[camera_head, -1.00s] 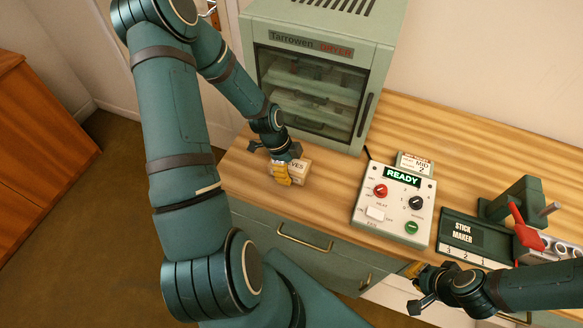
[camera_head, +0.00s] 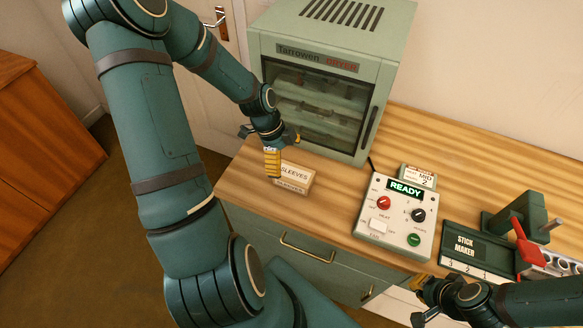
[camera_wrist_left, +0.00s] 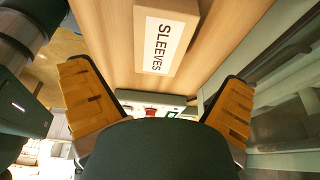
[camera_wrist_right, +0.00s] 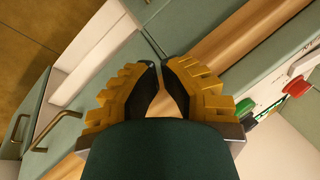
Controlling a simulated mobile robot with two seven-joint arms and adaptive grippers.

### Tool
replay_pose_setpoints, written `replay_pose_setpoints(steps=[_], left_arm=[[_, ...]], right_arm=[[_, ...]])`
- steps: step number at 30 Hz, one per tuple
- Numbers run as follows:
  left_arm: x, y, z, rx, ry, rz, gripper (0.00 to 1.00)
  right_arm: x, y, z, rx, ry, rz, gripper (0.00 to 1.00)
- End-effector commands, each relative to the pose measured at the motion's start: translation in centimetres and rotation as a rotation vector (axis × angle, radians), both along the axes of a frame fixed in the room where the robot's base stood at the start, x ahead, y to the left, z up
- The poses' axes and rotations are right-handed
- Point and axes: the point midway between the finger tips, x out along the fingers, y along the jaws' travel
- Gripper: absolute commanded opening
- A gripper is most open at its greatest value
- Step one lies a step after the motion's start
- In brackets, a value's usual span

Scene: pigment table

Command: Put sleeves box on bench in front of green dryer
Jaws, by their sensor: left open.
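The sleeves box (camera_head: 294,178) is a small light-brown carton with a white SLEEVES label. It rests on the wooden bench (camera_head: 345,198) in front of the green dryer (camera_head: 318,95). My left gripper (camera_head: 272,163) is open and stands just left of the box, apart from it. In the left wrist view the box (camera_wrist_left: 165,38) lies beyond the open yellow fingers (camera_wrist_left: 158,105), with nothing between them. My right gripper (camera_head: 420,300) is by the bench's front edge. In the right wrist view its yellow fingertips (camera_wrist_right: 160,80) are apart and empty.
A control box (camera_head: 397,215) reading READY stands right of the sleeves box. A stick maker (camera_head: 475,250) with a red lever is further right. Drawers with brass handles (camera_head: 307,248) are below the bench edge. Bare bench lies between the sleeves box and the control box.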

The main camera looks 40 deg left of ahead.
Motion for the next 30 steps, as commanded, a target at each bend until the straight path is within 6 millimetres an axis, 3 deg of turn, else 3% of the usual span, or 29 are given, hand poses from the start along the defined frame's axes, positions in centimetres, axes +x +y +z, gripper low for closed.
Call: replay_pose_setpoints(steps=[3, 9, 30], left_arm=[[-0.2, 0.6, 1.7, 0.002, -0.001, 0.002, 1.0], [-0.3, 1.0, 2.7, 0.0, 0.001, 0.001, 1.0], [-0.3, 1.0, 2.7, 0.0, 0.001, 0.0, 1.0]], right_arm=[[0.0, 0.0, 0.4, 0.001, 0.0, 0.0, 0.0], [0.0, 0.0, 0.5, 0.001, 0.0, 0.0, 0.0], [0.0, 0.0, 0.5, 0.001, 0.0, 0.0, 0.0]])
